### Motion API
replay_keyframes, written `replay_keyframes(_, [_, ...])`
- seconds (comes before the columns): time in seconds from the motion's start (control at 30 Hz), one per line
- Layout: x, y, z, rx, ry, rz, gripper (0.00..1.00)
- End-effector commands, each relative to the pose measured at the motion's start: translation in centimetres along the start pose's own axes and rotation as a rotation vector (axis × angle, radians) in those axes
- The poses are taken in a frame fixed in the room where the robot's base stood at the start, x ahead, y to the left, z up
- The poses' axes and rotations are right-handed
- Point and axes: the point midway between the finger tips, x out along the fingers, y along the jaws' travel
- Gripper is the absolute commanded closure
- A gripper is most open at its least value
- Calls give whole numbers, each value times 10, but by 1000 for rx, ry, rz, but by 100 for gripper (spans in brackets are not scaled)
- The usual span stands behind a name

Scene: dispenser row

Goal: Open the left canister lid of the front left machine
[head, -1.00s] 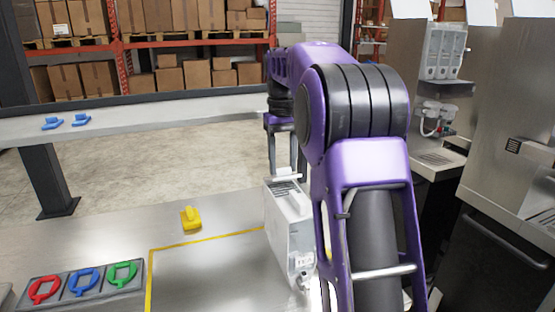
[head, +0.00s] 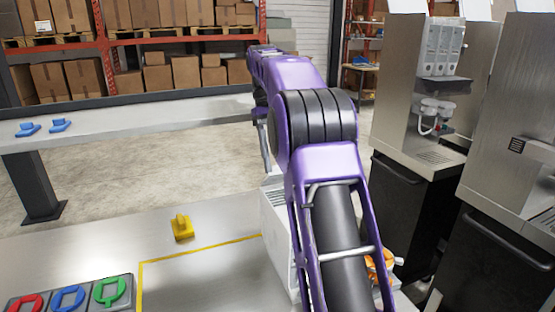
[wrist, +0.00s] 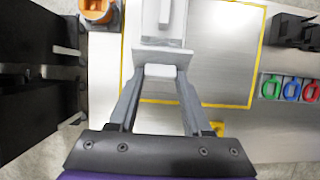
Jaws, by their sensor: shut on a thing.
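A white canister-like box (head: 279,240) stands on the steel table, mostly behind my arm in the head view. In the wrist view its pale top (wrist: 165,28) lies just beyond my fingers. My gripper (wrist: 160,73) is shut on a small white tab (wrist: 160,70) at the near edge of that top. I cannot tell whether the tab is part of a lid or whether a lid is raised. My gripper is hidden behind my arm in the head view. A steel machine (head: 412,120) at the right holds several white canisters (head: 441,48), well away from my gripper.
A yellow outline (head: 200,250) marks the table beside the box. A yellow piece (head: 182,228) and a tray of red, blue and green ring pieces (head: 68,298) lie to the left. An orange thing (head: 381,265) is right of my arm. Another machine (head: 515,110) stands at far right.

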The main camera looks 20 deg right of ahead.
Motion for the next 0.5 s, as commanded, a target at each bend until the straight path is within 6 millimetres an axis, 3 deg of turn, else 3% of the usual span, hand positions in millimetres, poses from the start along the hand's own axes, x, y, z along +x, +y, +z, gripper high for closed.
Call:
replay_keyframes(0.33, [1, 0, 0, 0, -4, -1, 100])
replay_keyframes(0.37, [1, 0, 0, 0, -4, -1, 46])
replay_keyframes(0.5, [0, 0, 0, 0, -3, -1, 20])
